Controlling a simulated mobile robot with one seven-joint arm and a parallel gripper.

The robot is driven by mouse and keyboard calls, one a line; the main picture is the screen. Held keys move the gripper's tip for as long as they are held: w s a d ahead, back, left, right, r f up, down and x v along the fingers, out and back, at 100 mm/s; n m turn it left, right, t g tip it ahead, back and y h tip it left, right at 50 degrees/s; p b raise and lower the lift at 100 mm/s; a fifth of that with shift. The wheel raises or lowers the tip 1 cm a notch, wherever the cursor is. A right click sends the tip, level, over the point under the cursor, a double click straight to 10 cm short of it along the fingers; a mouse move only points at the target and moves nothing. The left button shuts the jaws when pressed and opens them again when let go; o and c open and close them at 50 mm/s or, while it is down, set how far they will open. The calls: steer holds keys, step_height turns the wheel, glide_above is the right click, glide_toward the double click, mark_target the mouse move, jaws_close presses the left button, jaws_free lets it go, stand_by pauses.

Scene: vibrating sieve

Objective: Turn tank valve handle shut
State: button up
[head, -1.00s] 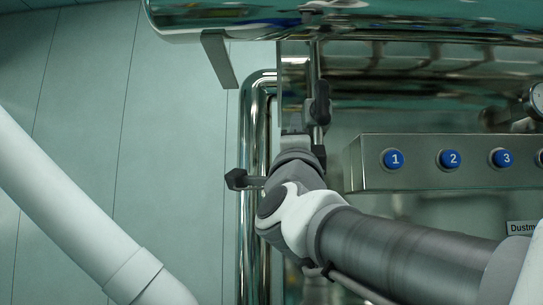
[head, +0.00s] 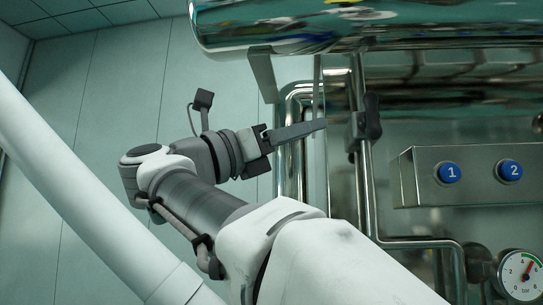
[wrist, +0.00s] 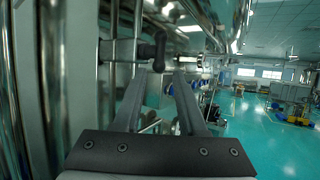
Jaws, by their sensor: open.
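The valve handle (head: 373,117) is a black lever on a thin vertical steel pipe below the shiny tank (head: 300,32). It stands roughly upright in the head view. My gripper (head: 318,126) is left of the handle and points right toward it, with a gap between fingertips and handle in the picture. In the wrist view the black handle (wrist: 158,52) shows just beyond and between the tips of my two grey fingers (wrist: 159,78). The fingers are apart with nothing between them. In the head view one finger largely hides the other.
A steel button box (head: 478,178) with blue numbered buttons is right of the handle. A pressure gauge (head: 520,275) sits lower right. A thick steel pipe frame (head: 290,170) and a bracket (head: 263,75) stand close behind my gripper. Open floor (wrist: 265,130) lies to the right in the wrist view.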

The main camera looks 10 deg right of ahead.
mark_target(367, 109)
steer(key=p+x, duration=0.5)
steer(key=x, duration=1)
steer(key=shift+s+d+r, duration=0.1)
steer(key=shift+r, duration=0.05)
steer(key=shift+p+x, duration=0.45)
steer(key=shift+x, duration=0.35)
jaws_close()
